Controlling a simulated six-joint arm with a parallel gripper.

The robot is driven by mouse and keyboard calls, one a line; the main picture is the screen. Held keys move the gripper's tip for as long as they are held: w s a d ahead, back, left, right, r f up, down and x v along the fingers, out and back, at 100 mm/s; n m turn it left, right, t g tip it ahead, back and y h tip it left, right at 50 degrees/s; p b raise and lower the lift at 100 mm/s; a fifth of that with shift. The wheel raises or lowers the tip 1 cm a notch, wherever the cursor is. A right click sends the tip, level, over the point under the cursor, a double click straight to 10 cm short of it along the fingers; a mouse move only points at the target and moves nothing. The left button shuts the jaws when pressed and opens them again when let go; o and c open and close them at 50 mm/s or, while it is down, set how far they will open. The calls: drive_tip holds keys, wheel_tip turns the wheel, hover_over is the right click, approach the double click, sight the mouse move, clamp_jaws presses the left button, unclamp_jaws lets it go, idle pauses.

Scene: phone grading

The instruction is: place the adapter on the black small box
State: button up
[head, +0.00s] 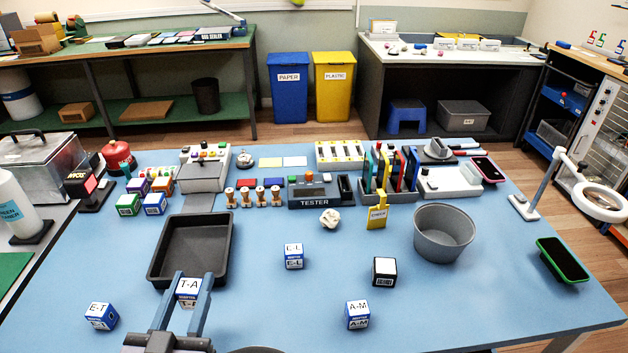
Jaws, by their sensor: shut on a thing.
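My gripper (188,287) is at the lower left, its two grey fingers on either side of a blue and white box marked T-A (188,293). It is shut on that box, near the front edge of the black tray; whether the box is off the table is unclear. A small black box with a white top (384,272) sits right of centre on the blue table, apart from my gripper. A small white lumpy object (330,217), which may be the adapter, lies behind it to the left. Nothing rests on the black box.
Other blue and white boxes stand nearby: E-T (101,316), C-L (293,256) and A-M (358,315). The black tray (232,255) is empty. A grey round bin (444,233) and a green-edged phone (562,260) are at right. The tester (314,192) is behind. Table between boxes is clear.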

drive_tip(key=w+d+r+m+g+h+p, duration=0.15)
drive_tip(key=w+d+m+h, duration=0.3)
drive_tip(key=w+d, duration=0.45)
wheel_tip(320, 180, up, 6)
drive_tip(key=m+g+h+p, duration=0.1)
drive_tip(key=m+g+h, duration=0.7)
drive_tip(key=g+h, duration=0.25)
hover_over(386, 266)
drive_tip(key=shift+t, duration=0.5)
drive_tip(key=shift+f, duration=5.1)
drive_tip(key=shift+f+b, duration=0.45)
drive_tip(key=shift+f, duration=0.15)
